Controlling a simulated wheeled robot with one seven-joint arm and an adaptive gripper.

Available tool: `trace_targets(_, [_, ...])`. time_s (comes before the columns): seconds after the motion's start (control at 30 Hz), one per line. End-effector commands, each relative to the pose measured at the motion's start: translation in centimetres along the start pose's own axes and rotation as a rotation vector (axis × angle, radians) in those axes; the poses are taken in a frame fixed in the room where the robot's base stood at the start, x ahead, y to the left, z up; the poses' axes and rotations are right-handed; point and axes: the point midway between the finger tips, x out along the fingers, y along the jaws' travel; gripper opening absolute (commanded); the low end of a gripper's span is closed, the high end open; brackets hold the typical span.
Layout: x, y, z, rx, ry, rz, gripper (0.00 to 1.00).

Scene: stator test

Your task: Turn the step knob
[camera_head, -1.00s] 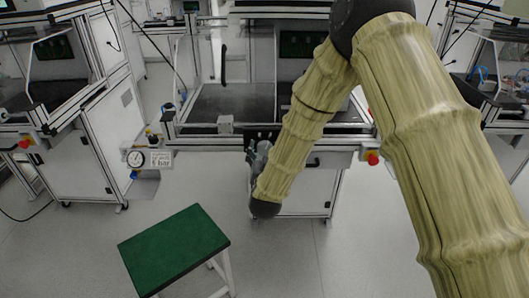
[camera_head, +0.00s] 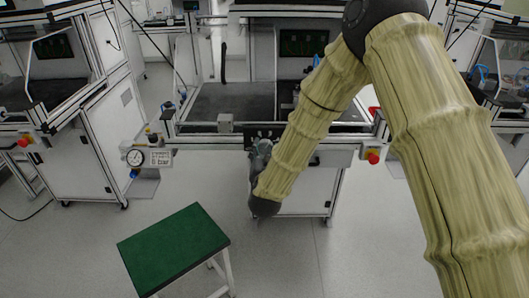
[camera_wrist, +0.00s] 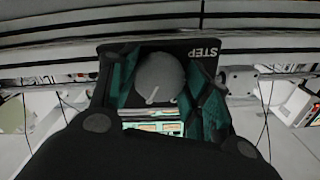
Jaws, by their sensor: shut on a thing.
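The step knob (camera_wrist: 158,78) is a round grey knob with a white pointer line, in the middle of the wrist view. It sits on a black panel (camera_wrist: 115,47) with the word STEP upside down beside it. My gripper (camera_wrist: 163,85) has one dark and teal finger on each side of the knob and is shut on it. The pointer line slants to the lower left. In the head view the gripper is at the black panel (camera_head: 262,131) on the front of the middle workstation, and my arm hides part of it; the knob cannot be made out there.
A green-topped stool (camera_head: 172,245) stands on the floor at the lower left. A pressure gauge (camera_head: 135,158) is left of the panel. A red and yellow emergency stop (camera_head: 372,156) is to its right. Other workstations stand at both sides.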

Motion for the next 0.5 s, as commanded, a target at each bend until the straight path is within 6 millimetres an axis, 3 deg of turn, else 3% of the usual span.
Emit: trace_targets(0.5, [0.03, 0.14, 0.21, 0.431, 0.0, 0.003, 0.25])
